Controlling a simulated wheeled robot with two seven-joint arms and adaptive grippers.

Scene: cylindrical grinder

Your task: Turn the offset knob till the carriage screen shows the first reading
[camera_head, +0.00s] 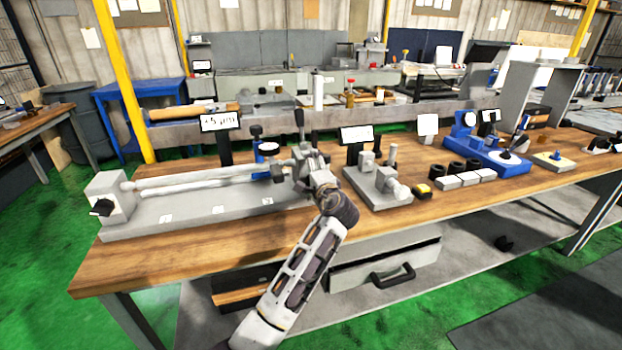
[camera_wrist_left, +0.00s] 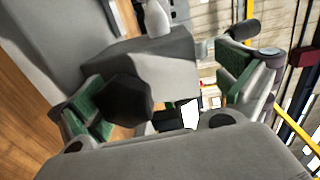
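A long grey grinder setting bed (camera_head: 185,215) with two rods lies along the left of the wooden table. A small screen (camera_head: 220,122) stands behind it, showing a short reading that looks like a number in µm; its first characters are unclear. My left gripper (camera_head: 306,165) is at the bed's right end. In the left wrist view, its green-padded fingers (camera_wrist_left: 170,92) are spread apart. A black knob (camera_wrist_left: 125,100) lies near the left finger, clear of the right finger. I cannot tell whether the knob touches the left pad or whether it is the offset knob. My right gripper is not in view.
A second screen (camera_head: 356,134) and a grey fixture (camera_head: 378,185) stand right of my gripper. Black rings, grey blocks and a blue stand (camera_head: 490,155) are farther right. A black knob (camera_head: 103,207) sits at the bed's left end. The table's front left strip is clear.

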